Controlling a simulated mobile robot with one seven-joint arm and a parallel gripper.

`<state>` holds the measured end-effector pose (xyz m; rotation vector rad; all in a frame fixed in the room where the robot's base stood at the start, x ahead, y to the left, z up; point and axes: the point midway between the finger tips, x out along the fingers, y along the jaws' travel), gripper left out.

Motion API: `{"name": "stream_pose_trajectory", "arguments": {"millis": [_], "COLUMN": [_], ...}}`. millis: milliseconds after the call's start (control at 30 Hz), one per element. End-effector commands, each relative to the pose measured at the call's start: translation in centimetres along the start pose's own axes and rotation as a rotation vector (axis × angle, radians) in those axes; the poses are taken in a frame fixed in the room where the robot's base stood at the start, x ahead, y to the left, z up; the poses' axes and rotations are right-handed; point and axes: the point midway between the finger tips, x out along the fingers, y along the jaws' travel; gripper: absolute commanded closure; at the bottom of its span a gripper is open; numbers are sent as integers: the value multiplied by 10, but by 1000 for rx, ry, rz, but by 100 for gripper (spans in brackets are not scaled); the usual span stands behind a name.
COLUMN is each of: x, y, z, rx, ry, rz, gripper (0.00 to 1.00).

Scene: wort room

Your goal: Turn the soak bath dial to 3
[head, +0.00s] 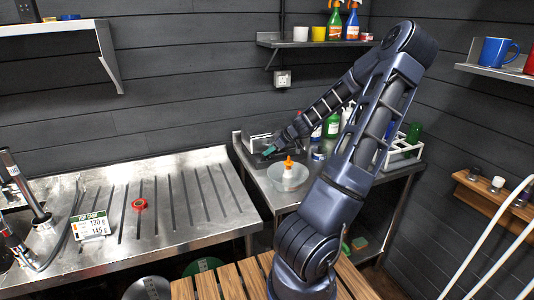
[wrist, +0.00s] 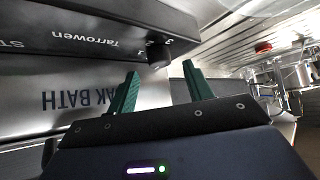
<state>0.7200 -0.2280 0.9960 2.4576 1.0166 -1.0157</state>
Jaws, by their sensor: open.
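In the head view my gripper (head: 267,152) is low over the back counter, at the metal bath (head: 258,139), and hides the dial.
A clear bowl (head: 289,178) with an orange-capped bottle (head: 288,162) stands just in front of my gripper. Green bottles (head: 332,125) and a white rack (head: 404,150) stand to the right. The steel drainer (head: 175,205) at left holds red tape (head: 139,204) and a card (head: 90,224).

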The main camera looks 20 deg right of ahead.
Motion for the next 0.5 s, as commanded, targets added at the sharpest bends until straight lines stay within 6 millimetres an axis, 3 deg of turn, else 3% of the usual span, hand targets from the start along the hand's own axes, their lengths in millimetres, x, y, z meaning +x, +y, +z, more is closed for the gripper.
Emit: {"name": "stream_pose_trajectory", "arguments": {"millis": [200,500], "x": [22,31], "y": [0,0], "z": [0,0], "rx": [0,0], "ry": [1,0], "rz": [-2,0], "gripper": [49,49]}}
